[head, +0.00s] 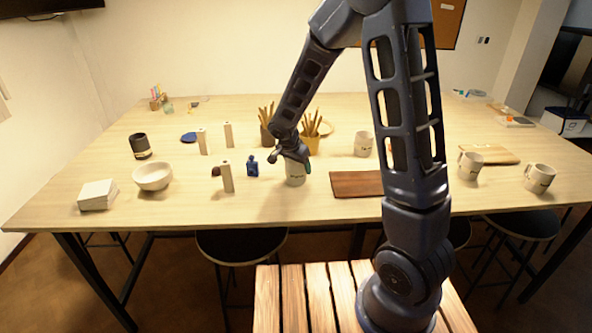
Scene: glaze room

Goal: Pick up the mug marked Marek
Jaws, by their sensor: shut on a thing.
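My gripper (290,158) is at the rim of a pale mug (295,176) near the middle of the table and is shut on it. The mug is upright, with small dark lettering on its side, too small to read surely. I cannot tell whether its base touches the table. My gripper hides part of its rim. Other pale mugs stand to the right: one farther back (362,146), one beside a wooden board (470,166), and one near the right edge (538,179). Those to the right also carry dark marks that I cannot read.
A dark blue bottle (252,167) and an upright pale block (227,178) stand just left of the held mug. A brown board (356,184) lies close on its right. Brush pots (309,143) stand behind. A white bowl (153,177) and stacked tiles (97,195) are left.

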